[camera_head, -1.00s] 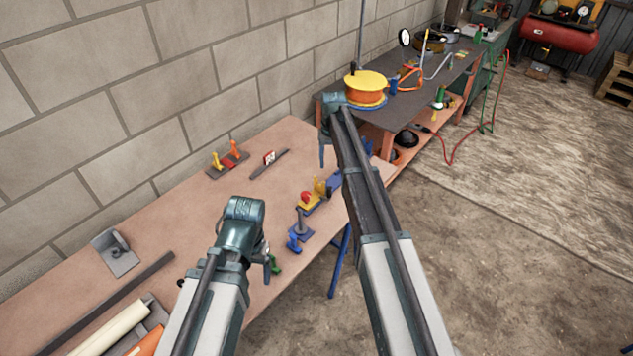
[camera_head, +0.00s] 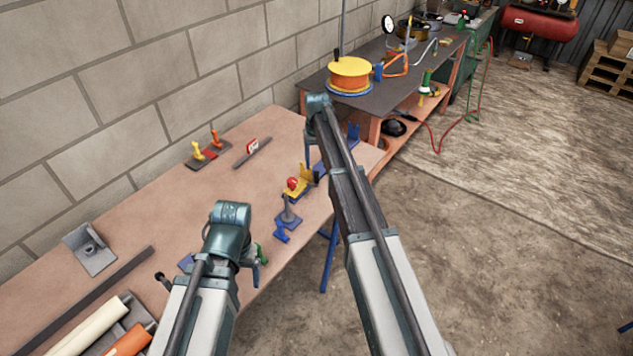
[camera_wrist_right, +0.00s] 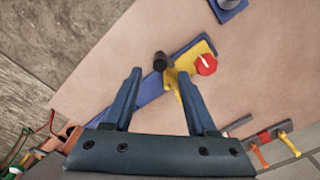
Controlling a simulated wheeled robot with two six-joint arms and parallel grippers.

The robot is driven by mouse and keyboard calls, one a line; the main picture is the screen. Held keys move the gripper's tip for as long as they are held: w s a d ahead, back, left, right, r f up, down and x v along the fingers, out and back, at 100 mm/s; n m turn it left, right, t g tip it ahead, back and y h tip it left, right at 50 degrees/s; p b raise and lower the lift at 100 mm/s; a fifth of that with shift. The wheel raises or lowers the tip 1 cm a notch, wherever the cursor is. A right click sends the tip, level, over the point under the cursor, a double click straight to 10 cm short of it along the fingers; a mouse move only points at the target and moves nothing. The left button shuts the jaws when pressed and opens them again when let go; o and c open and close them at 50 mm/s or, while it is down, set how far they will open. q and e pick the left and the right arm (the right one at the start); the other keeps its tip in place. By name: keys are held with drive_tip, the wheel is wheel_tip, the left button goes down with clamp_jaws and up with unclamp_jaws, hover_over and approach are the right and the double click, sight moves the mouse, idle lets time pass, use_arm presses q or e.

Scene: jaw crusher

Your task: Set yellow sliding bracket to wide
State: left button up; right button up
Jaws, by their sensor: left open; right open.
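The yellow sliding bracket (camera_head: 304,177) sits with a red knob (camera_head: 291,184) on a blue rail (camera_head: 352,135) near the bench's front edge. In the right wrist view the yellow bracket (camera_wrist_right: 203,50) is at the upper end of the blue rail (camera_wrist_right: 150,98), with the red knob (camera_wrist_right: 206,64) beside it and a black knob (camera_wrist_right: 160,60) nearby. My right gripper (camera_wrist_right: 160,76) is open, its fingers spread above the rail and pointing toward the bracket. Its arm hides part of the rail in the head view. My left gripper (camera_head: 257,268) is open near the front edge, left of the bracket.
A blue stand (camera_head: 287,216) is close in front of the bracket. A red and yellow fixture (camera_head: 209,149) and a dark bar with a red-white tag (camera_head: 252,150) lie toward the wall. A grey angled plate (camera_head: 90,250) is at left. The middle of the bench (camera_head: 165,215) is clear.

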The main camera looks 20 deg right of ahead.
sight(317, 172)
wheel_tip(317, 172, down, 6)
drive_tip(key=b, duration=0.4)
drive_tip(key=shift+b, duration=0.4)
drive_tip(key=shift+r, duration=0.1)
clamp_jaws()
idle(0.8)
